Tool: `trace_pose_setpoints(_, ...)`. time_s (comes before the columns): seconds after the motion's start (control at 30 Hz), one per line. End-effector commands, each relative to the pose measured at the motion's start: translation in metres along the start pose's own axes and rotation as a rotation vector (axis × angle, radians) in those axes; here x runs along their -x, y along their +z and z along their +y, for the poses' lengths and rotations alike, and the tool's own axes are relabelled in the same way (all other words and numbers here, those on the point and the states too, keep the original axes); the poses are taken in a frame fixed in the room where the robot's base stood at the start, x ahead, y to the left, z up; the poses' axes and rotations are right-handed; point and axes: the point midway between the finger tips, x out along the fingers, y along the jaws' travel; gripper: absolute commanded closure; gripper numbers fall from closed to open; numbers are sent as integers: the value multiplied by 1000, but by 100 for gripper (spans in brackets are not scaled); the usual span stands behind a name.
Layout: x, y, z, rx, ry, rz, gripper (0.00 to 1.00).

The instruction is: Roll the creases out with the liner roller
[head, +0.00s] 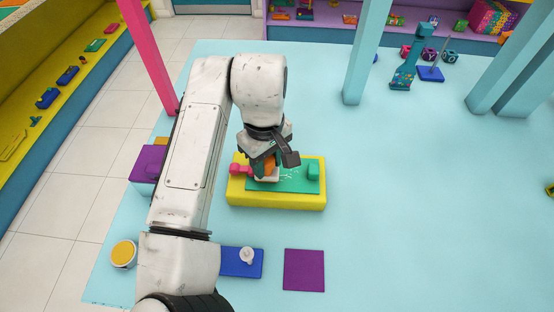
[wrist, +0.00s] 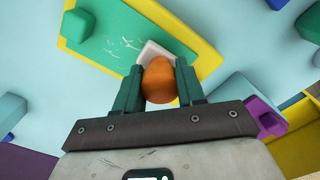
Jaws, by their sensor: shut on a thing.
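My gripper (head: 264,164) is shut on the orange handle of the liner roller, low over the left part of a green sheet (head: 290,182). In the wrist view the orange handle (wrist: 160,82) sits between the two green fingers. The roller's white part (wrist: 153,50) shows beyond the handle, at or just over the sheet; I cannot tell whether it touches. Thin white creases (wrist: 125,45) mark the green sheet near the white part. The sheet lies on a yellow block (head: 275,200). A small green block (head: 314,171) stands at the sheet's right end.
A pink piece (head: 240,169) is at the yellow block's left end. A purple box (head: 146,164) stands to the left. Nearer me are a blue base with a white knob (head: 246,256), a purple mat (head: 304,270) and a round yellow-topped tub (head: 123,253).

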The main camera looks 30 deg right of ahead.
Motion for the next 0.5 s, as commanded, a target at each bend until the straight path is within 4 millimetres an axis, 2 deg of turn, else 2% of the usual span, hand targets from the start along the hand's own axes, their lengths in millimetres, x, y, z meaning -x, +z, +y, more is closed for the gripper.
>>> trace_pose_setpoints(0.5, 0, -4, -4, 3, -2, 3, 98)
